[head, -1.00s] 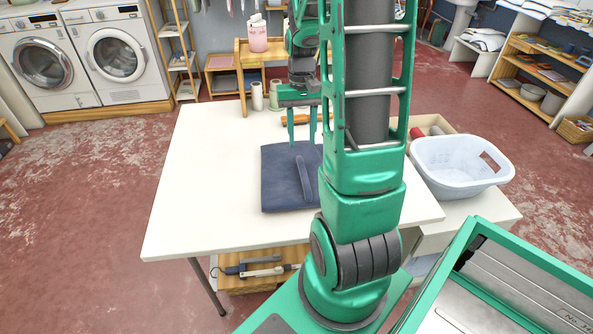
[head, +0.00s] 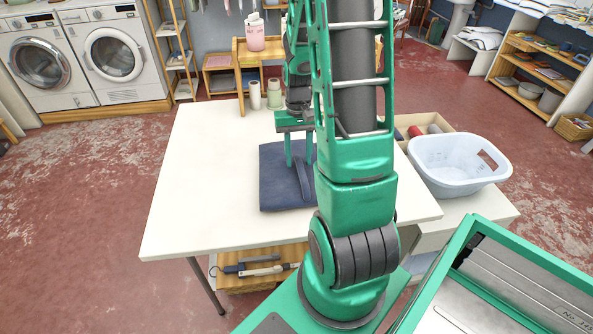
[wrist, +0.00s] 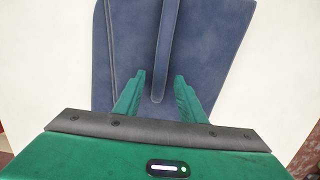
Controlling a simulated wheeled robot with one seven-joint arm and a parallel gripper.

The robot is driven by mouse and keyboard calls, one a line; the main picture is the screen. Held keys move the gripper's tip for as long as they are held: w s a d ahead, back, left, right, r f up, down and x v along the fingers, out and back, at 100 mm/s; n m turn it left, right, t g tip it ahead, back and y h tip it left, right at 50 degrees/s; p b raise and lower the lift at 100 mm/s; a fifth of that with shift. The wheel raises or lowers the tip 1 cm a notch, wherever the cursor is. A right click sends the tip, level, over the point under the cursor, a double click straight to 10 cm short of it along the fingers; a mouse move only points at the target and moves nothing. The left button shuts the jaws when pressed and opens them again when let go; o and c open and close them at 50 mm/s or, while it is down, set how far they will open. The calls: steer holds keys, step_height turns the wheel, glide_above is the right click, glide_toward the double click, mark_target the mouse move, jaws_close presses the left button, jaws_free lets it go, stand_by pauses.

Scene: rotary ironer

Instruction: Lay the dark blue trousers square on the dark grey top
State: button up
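The dark blue trousers (head: 275,188) lie folded in a flat bundle on the white table in the head view. A narrow raised strip of the same blue cloth runs along their top. In the wrist view the trousers (wrist: 120,50) fill the upper middle, with the strip's near end between my fingers. My gripper (head: 298,164) is open, fingers pointing down over the trousers; it also shows in the wrist view (wrist: 159,80). I cannot tell whether the fingertips touch the cloth. My arm hides the trousers' right side in the head view. I cannot make out a dark grey top.
The white table (head: 195,190) is clear left of the trousers. A pale blue laundry basket (head: 455,170) stands at its right, near a tray with a red roll (head: 415,132). Spools (head: 274,95) stand at the back edge. A low shelf (head: 245,283) holds tools underneath.

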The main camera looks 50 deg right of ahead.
jaws_close()
stand_by(1.3)
